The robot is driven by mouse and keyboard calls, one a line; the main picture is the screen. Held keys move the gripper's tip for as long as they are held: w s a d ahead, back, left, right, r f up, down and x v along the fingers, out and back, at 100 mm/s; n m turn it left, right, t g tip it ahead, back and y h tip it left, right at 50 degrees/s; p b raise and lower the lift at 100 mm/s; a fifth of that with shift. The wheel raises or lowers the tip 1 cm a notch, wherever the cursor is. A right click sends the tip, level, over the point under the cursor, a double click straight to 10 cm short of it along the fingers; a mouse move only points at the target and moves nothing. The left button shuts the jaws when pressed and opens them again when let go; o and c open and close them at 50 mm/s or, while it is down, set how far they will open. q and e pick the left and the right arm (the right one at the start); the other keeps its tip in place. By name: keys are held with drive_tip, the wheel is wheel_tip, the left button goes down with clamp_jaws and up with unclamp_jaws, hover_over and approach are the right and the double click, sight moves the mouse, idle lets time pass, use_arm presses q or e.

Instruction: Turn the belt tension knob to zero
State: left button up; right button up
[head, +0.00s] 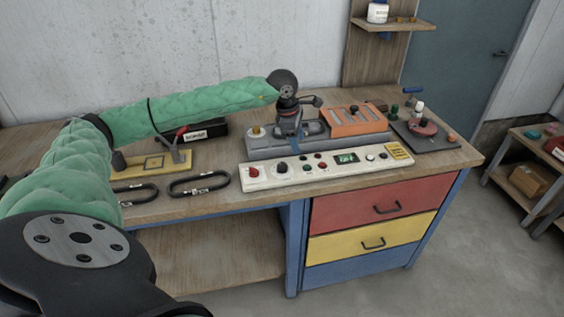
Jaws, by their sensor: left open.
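A white control panel (325,177) lies along the front of the bench. It carries a red knob (254,171) at its left end, a black knob (282,168) beside it, several small buttons, a lit green display (347,157) and pale round controls (371,157) toward the right. I cannot read which one is the belt tension knob. My left gripper (293,143) hangs behind and above the panel's left half, over the grey machine, open. Its fingertips are small and partly lost against the machine; I see no contact with a knob. My right gripper is out of view.
The grey machine (358,143) with an orange block (358,121) stands behind the panel. Black belts (199,184) and a yellow plate fixture (150,163) lie to the left. A dark tray (435,139) with small items is at the right.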

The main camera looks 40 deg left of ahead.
sight(282, 165)
use_arm(q)
drive_tip(key=s+a, duration=0.1)
drive_tip(key=s+a+g+y, duration=0.1)
drive_tip(key=s+a+m+g+y, duration=0.1)
drive_tip(key=shift+s+a+f, duration=0.15)
drive_tip(key=shift+s+f, duration=0.2)
drive_tip(key=shift+f, duration=0.4)
drive_tip(key=shift+f+p, duration=1.55)
drive_tip(key=shift+f, duration=1.9)
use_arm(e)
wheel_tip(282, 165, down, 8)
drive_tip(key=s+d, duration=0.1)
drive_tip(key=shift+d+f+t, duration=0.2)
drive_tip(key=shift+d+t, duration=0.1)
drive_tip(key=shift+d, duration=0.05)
use_arm(q)
drive_tip(key=shift+c, duration=0.4)
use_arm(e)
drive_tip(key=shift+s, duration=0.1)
use_arm(q)
drive_tip(key=c, duration=0.9)
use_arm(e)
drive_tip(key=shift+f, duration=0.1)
